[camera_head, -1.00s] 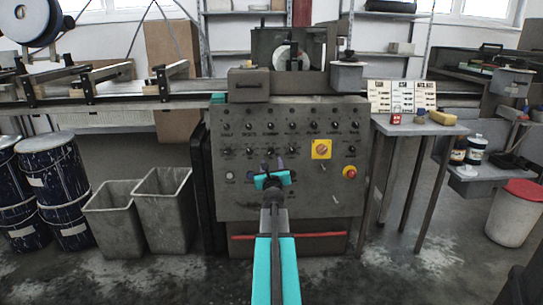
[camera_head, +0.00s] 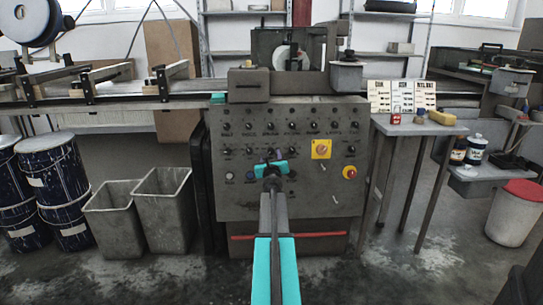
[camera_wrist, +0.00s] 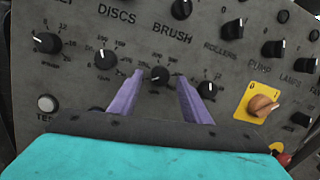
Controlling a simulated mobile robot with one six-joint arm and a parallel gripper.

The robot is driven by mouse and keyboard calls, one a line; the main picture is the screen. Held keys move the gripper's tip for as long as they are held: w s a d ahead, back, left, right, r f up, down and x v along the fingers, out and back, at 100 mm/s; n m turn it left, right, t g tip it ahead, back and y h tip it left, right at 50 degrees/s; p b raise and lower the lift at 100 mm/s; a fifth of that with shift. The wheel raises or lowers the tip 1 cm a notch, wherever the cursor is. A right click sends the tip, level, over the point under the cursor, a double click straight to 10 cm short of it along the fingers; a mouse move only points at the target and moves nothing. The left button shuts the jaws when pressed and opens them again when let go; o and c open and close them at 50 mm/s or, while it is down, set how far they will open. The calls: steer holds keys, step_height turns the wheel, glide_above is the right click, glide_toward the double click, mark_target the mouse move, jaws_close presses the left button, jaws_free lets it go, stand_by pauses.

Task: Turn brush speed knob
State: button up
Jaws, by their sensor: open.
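The grey control panel (camera_head: 300,190) faces me, with rows of black knobs. In the wrist view a black dial knob (camera_wrist: 159,73) with a pale pointer and a printed scale sits below the BRUSH label (camera_wrist: 172,33). My gripper (camera_wrist: 159,77) is open, its two purple fingers on either side of this knob in the picture; I cannot tell whether they touch it. In the head view my gripper (camera_head: 270,156) is in front of the second knob row and hides part of it. Any label below the knob is hidden.
Close by are other dial knobs (camera_wrist: 105,58) (camera_wrist: 207,89), the BRUSH switch (camera_wrist: 181,8) and an orange rotary switch on a yellow plate (camera_wrist: 262,104). A red button (camera_head: 350,172) is at the panel's right. Grey bins (camera_head: 163,210) stand left, a side table (camera_head: 420,128) right.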

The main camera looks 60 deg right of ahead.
steer(key=shift+w+d, duration=0.3)
steer(key=shift+d, duration=0.1)
steer(key=c, duration=0.9)
steer(key=shift+d, duration=0.25)
steer(key=shift+c, duration=0.7)
steer(key=shift+a, duration=0.25)
